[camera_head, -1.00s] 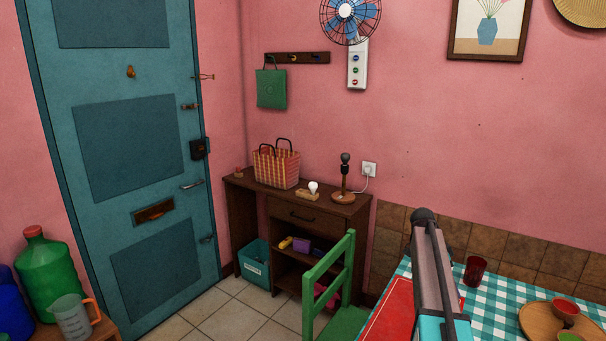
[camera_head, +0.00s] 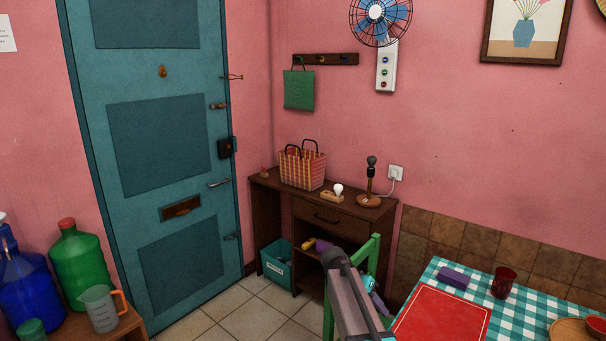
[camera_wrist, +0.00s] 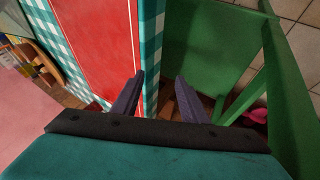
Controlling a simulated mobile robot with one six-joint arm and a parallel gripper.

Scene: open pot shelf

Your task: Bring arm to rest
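My arm shows at the bottom of the head view, right of centre, in front of the green chair. Its link covers part of the chair, and my gripper is largely hidden behind it there. In the wrist view my gripper (camera_wrist: 159,92) shows two dark purple fingers spread apart with nothing between them. The fingers are over the edge of the checkered tablecloth (camera_wrist: 151,50), between the red board (camera_wrist: 100,40) and the green chair (camera_wrist: 205,50). I cannot tell how high they are above these.
The table (camera_head: 520,310) at right holds the red board (camera_head: 442,318), a purple block (camera_head: 453,277) and a dark red cup (camera_head: 503,283). A wooden desk (camera_head: 290,207) with a basket (camera_head: 302,168) stands at the wall. Tiled floor (camera_head: 250,315) is free before the door (camera_head: 160,130).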

